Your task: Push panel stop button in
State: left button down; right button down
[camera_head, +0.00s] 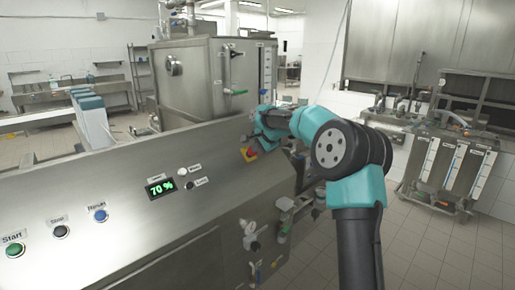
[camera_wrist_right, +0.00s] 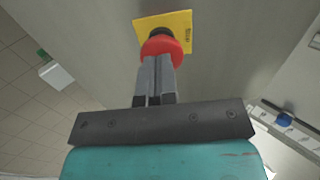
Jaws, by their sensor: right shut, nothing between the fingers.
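A red mushroom button (camera_wrist_right: 163,46) on a yellow plate (camera_wrist_right: 178,22) shows in the right wrist view. My right gripper (camera_wrist_right: 157,60) is shut and empty. Its fingertips are at the lower edge of the red button and cover part of it; I cannot tell whether they touch it. A black button labelled Stop (camera_head: 61,231) sits at the panel's left, away from the gripper. My left gripper is not in view.
A steel tank (camera_head: 195,75) stands behind.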

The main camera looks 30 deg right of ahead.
jog(key=shift+x, duration=1)
jog(key=shift+s+f, duration=0.1)
jog(key=shift+s+r, duration=0.35)
jog(key=shift+r, duration=0.25)
jog(key=v, duration=1.3)
jog(key=shift+s+r, duration=0.25)
jog(key=shift+d, duration=0.2)
